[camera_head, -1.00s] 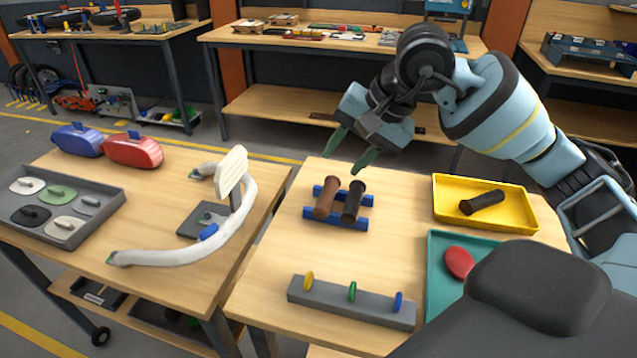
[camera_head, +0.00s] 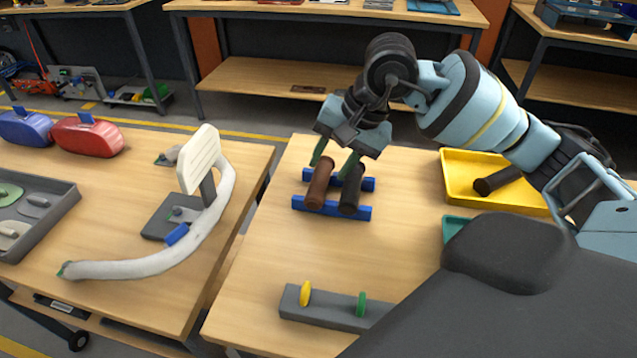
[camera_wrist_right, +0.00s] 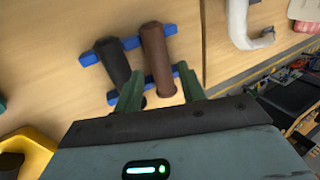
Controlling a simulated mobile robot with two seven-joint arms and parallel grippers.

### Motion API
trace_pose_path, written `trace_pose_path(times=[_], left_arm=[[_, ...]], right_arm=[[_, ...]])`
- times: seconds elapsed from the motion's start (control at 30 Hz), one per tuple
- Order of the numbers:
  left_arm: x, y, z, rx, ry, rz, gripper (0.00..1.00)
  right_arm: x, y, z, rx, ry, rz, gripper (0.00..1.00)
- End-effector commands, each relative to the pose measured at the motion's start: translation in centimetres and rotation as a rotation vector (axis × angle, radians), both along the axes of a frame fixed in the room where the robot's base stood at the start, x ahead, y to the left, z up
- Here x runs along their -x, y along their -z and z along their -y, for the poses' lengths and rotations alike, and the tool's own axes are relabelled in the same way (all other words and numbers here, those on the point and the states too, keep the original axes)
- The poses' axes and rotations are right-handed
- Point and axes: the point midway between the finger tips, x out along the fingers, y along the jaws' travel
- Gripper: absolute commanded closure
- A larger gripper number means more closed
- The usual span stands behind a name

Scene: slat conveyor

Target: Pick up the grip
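A brown grip (camera_head: 319,184) and a black grip (camera_head: 352,188) lie side by side on a blue rack (camera_head: 333,209) on the right table. Another black grip (camera_head: 498,180) is in a yellow tray (camera_head: 456,185). My right gripper (camera_head: 334,158) is open at the far end of the rack, pointing down. In the right wrist view its green fingers (camera_wrist_right: 160,93) are either side of the brown grip's (camera_wrist_right: 158,58) near end, with the black grip (camera_wrist_right: 113,61) outside them. I cannot tell whether they touch it. My left gripper is not in view.
A grey holder (camera_head: 332,310) with coloured tabs stands near the table's front. A teal tray (camera_head: 452,229) is partly hidden. The left table holds a white curved part (camera_head: 150,262), a grey tray (camera_head: 60,219) and red and blue housings (camera_head: 87,138). Bare tabletop lies around the rack.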

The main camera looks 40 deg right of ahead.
Motion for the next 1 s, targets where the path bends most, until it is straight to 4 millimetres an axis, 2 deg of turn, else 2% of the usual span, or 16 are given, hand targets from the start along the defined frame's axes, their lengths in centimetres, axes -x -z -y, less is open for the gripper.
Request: trace_pose_path(times=[0.17, 0.5, 0.8, 1.0], left_arm=[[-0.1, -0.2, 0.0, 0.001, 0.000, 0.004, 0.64], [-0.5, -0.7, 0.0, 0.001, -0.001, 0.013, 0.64], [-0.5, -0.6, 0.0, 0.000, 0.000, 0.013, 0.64], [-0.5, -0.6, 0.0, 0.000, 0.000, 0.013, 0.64]], right_arm=[[-0.1, 0.6, -0.1, 0.000, 0.000, -0.001, 0.60], [-1.4, 4.5, -0.8, -0.001, 0.000, 0.000, 0.60], [-1.5, 4.9, -0.9, -0.001, 0.000, 0.001, 0.60], [-1.5, 4.9, -0.9, 0.000, -0.001, 0.001, 0.86]])
